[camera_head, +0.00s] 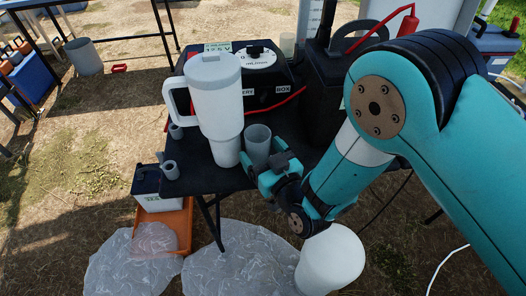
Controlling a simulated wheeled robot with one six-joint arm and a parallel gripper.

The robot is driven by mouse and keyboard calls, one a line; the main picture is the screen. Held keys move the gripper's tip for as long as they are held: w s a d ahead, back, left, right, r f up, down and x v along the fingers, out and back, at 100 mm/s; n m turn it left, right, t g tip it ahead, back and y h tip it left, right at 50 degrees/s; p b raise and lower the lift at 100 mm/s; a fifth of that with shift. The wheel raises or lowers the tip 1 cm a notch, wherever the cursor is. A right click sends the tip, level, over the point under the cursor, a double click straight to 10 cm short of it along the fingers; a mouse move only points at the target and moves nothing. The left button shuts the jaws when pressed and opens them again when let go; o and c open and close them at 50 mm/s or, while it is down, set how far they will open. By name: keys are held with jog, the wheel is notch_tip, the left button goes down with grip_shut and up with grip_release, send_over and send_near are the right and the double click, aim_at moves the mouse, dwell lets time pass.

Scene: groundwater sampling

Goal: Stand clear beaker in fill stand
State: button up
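A small translucent grey beaker (257,143) is upright at the front edge of the black table, just right of a large white tumbler. My gripper (258,172) is at its lower right, with teal fingers close against the beaker's lower part. I cannot tell whether the fingers are closed on it or whether its base touches the table. Another pale clear cup (287,44) is at the back of the table, behind the black box. I cannot identify the fill stand for certain; my arm hides the right part of the table.
The white handled tumbler (215,100) stands close left of the beaker. Grey cylindrical fittings (171,170) are at the table's left edge. A black control box (262,75) with a red cable fills the back. An orange tray (165,224) and plastic sheets (240,262) lie on the ground.

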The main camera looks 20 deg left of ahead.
jog(key=shift+r, duration=0.1)
jog(key=shift+s+d, duration=0.1)
jog(key=b+v, duration=0.1)
jog(key=v, duration=1)
jog(key=shift+s+d, duration=0.25)
jog(key=shift+d, duration=0.05)
